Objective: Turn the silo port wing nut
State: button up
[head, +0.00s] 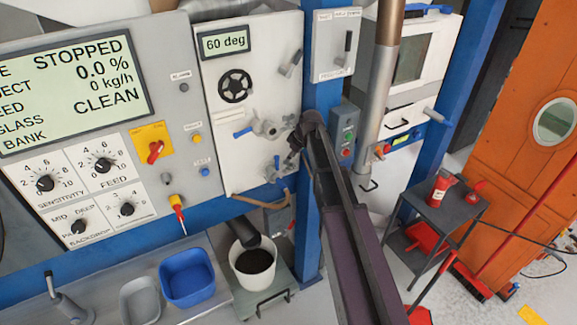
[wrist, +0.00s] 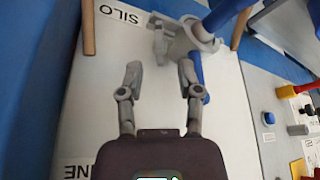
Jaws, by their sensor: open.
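In the wrist view a grey wing nut (wrist: 160,38) sits on the silo port, a grey fitting (wrist: 200,38) with a blue lever (wrist: 222,14). The upside-down label SILO (wrist: 120,14) is beside it on the white panel. My gripper (wrist: 160,72) is open and empty, its two grey fingertips just short of the wing nut and apart from it. In the head view my gripper (head: 293,152) is at the right part of the white panel (head: 225,170), close to the lower grey fitting (head: 276,172). My arm hides part of this area.
A second fitting with a blue lever (head: 262,128) sits higher on the panel, near a black handwheel (head: 236,85). A blue post (head: 320,95) stands right of the panel. A white bucket (head: 240,272) of dark material and a blue tub (head: 187,278) are below.

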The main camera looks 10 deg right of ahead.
aim_at(288, 165)
jog(key=shift+b+x, duration=1)
jog(key=shift+x, duration=0.4)
jog(key=shift+c, duration=0.2)
grip_shut()
